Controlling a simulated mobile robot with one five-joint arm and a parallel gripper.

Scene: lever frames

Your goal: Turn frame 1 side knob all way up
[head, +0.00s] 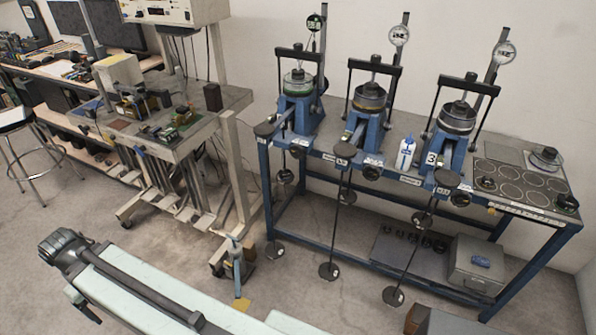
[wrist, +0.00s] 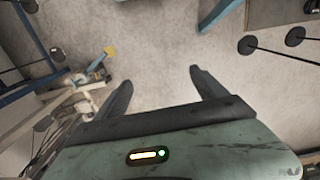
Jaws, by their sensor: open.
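Three blue lever frames stand in a row on a blue-legged bench in the head view.
The middle lever frame (head: 359,125) and right lever frame (head: 447,140) stand beside it. Hanging rods with round weights (head: 329,271) reach down before the bench. A wheeled equipment table (head: 190,135) stands to the left. Grey floor (head: 170,265) is open in front.

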